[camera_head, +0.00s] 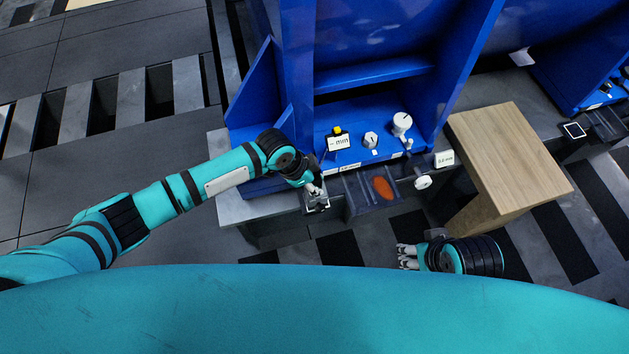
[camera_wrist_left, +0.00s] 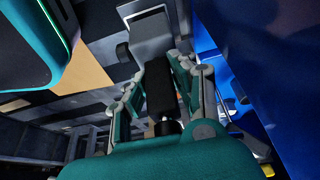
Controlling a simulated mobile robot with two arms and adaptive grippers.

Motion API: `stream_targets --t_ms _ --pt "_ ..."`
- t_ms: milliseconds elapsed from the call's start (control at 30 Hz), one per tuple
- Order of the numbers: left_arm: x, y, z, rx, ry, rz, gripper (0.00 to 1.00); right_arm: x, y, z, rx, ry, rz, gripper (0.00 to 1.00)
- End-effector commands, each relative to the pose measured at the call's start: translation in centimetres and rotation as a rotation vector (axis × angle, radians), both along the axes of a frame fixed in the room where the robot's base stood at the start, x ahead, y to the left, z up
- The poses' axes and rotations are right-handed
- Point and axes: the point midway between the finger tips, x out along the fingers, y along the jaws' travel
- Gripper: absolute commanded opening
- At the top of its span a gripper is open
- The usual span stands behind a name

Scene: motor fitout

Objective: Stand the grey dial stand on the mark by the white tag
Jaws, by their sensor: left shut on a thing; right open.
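My left gripper (camera_head: 318,198) is at the front edge of the blue bench, left of the white dials. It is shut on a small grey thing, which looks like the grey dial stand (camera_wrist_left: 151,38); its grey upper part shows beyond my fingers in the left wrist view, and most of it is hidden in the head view. I cannot make out the mark. My right gripper (camera_head: 408,257) is open and empty, low in front of the wooden-topped table.
On the blue bench (camera_head: 325,115) stand a white card with a yellow top (camera_head: 339,142), a small hexagonal dial (camera_head: 370,140) and a round white dial (camera_head: 402,124). A dark tray with an orange patch (camera_head: 382,188) juts forward. The wooden table (camera_head: 510,155) stands right.

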Motion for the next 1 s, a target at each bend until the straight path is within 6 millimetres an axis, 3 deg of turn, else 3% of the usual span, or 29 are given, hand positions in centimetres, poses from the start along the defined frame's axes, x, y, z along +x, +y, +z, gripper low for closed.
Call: stream_targets --t_ms 567,1000 --pt "0.16 -0.17 0.19 -0.006 -0.004 0.000 0.00 0.39 0.11 -0.26 0.002 -0.004 0.000 0.51" --pt "0.17 -0.19 -0.35 -0.006 -0.004 0.001 0.00 -0.51 0.17 -0.05 0.004 0.012 -0.001 0.51"
